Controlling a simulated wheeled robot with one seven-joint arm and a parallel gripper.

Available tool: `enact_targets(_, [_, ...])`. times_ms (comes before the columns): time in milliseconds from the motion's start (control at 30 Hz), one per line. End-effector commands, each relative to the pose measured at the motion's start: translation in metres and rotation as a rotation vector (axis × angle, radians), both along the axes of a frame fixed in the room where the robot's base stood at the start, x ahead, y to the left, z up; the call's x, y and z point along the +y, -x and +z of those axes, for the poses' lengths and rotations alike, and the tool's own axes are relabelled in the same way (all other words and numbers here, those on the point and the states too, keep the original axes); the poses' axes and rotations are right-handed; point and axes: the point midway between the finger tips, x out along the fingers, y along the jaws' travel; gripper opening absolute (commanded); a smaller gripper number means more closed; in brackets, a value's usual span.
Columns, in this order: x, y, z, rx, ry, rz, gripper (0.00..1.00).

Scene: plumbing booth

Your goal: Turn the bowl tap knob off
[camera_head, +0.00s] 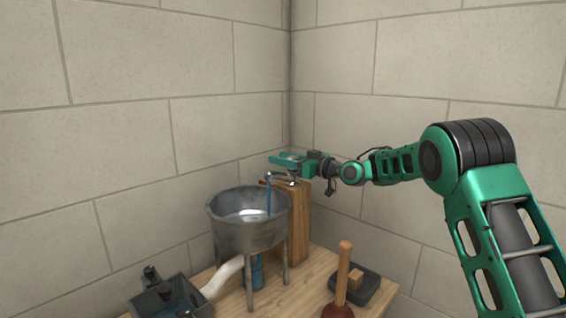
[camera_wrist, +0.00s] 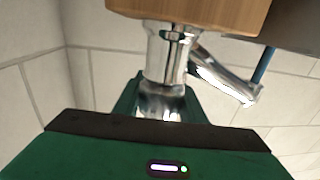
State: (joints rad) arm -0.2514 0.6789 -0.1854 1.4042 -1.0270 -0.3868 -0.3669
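The chrome bowl tap (camera_head: 279,175) stands on a wooden post (camera_head: 300,222), its spout over the grey metal bowl (camera_head: 247,232). A thin blue stream of water (camera_head: 268,203) runs from the spout into the bowl; it also shows in the wrist view (camera_wrist: 264,65). The wrist view, which is upside down, shows the tap body (camera_wrist: 166,58), the spout (camera_wrist: 225,80) and the shiny knob (camera_wrist: 161,103). My gripper (camera_head: 289,160) is at the top of the tap. Its green fingers (camera_wrist: 161,108) stand on both sides of the knob; whether they press on it is unclear.
The bowl stands on metal legs on a wooden table (camera_head: 270,295), with a white pipe (camera_head: 222,276) and a blue container (camera_head: 256,272) below. A plunger (camera_head: 343,275), a dark tray (camera_head: 370,285) and a dark box (camera_head: 170,300) are nearby. Block walls meet behind the tap.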

Motion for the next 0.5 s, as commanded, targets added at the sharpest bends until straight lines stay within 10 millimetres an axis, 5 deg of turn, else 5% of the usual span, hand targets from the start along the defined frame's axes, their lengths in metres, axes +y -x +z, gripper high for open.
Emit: enact_targets(500, [-0.0058,-0.0055,0.0018,-0.004,0.001,-0.142,0.15])
